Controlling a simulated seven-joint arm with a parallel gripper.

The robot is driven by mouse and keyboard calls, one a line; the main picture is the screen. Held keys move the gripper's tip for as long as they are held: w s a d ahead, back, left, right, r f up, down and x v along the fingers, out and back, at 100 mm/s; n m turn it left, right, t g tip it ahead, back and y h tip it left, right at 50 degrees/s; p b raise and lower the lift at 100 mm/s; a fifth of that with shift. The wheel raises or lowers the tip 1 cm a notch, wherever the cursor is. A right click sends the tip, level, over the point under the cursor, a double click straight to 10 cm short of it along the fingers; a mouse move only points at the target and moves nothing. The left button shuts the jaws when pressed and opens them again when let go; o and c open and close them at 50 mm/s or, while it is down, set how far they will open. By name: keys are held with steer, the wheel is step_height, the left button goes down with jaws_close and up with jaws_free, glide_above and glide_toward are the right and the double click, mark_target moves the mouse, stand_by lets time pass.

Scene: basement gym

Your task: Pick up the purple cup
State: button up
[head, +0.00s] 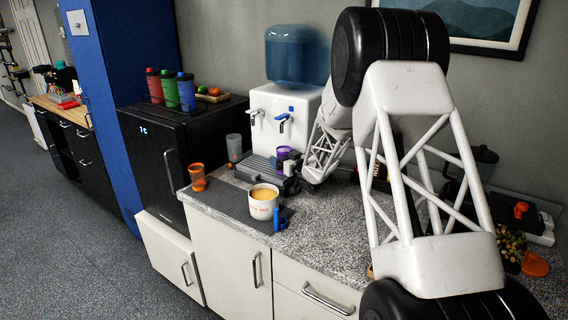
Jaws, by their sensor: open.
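The purple cup (284,153) stands at the back of the counter, by the front of the water dispenser's drip tray. Only its upper part shows; the lower part is hidden behind dark parts of my arm's end. My gripper (284,170) is small and dark in the head view. It is at the cup's near right side, coming in from the right, and is open. Whether its fingers are around the cup or beside it cannot be told.
The water dispenser (285,118) stands behind. A grey cup (234,147) and an orange cup (197,178) are to the left. A white mug (263,207) with yellowish contents stands in front, beside a small blue object (281,219). The counter's front middle (325,240) is clear.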

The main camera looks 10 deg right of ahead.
steer(key=c, duration=1.1)
steer(key=shift+r, duration=0.15)
steer(key=shift+r, duration=1.4)
steer(key=shift+s+r, duration=0.2)
steer(key=shift+r, duration=0.1)
steer(key=s+r, duration=0.1)
steer(key=s, duration=1.4)
steer(key=shift+s+a+r, duration=0.15)
steer(key=shift+s+a, duration=0.05)
steer(key=shift+s, duration=0.1)
